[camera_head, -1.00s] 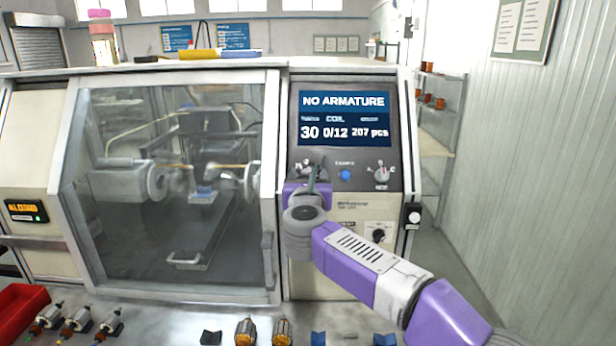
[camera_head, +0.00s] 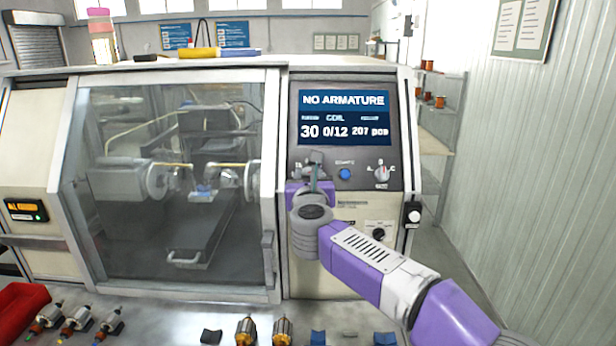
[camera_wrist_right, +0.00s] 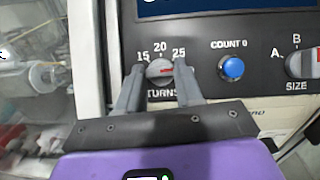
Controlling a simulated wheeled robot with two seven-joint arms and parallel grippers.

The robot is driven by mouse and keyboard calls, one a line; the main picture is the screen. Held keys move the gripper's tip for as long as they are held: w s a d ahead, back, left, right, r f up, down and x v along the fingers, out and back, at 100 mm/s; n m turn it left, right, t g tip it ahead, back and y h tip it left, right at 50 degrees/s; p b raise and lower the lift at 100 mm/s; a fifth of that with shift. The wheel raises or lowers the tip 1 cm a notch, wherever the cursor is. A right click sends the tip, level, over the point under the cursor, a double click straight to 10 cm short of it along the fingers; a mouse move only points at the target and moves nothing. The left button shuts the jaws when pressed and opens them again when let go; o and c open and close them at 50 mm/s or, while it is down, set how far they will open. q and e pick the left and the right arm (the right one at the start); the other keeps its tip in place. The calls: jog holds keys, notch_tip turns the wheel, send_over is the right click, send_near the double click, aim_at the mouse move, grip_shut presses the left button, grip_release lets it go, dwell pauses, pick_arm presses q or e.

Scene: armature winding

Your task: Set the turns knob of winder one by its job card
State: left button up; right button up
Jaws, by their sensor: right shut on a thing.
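The turns knob (camera_wrist_right: 162,70) is grey with a red mark that lies toward its right side; the labels 15, 20 and 25 show around it. My right gripper (camera_wrist_right: 160,74) is shut on this knob, one finger on each side. In the head view my right gripper (camera_head: 314,172) covers the knob. Winder one's screen (camera_head: 345,117) reads NO ARMATURE, 30, 0/12 and 207 pcs. I cannot pick out a readable job card. My left gripper is not in view.
A blue COUNT 0 button (camera_wrist_right: 231,68) and a SIZE knob (camera_wrist_right: 302,64) sit right of the turns knob. A closed clear guard door (camera_head: 175,230) is at the left. Several armatures (camera_head: 77,319) and a red bin (camera_head: 20,310) lie on the bench in front.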

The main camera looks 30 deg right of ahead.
jog(key=n+y, duration=0.1)
jog(key=n+y+p, duration=0.1)
jog(key=n, duration=0.1)
jog(key=shift+s+d+r+t, duration=0.1)
jog(key=shift+d+r+t, duration=0.05)
jog(key=shift+t, duration=0.25)
jog(key=shift+d+n+y+p, duration=0.1)
jog(key=shift+n+y+p, duration=0.6)
jog(key=shift+n, duration=0.4)
jog(key=n+y+p, duration=0.3)
jog(key=n+p, duration=0.1)
jog(key=n, duration=0.1)
jog(key=shift+d, duration=0.1)
jog(key=o, duration=1)
jog(key=shift+o, duration=0.2)
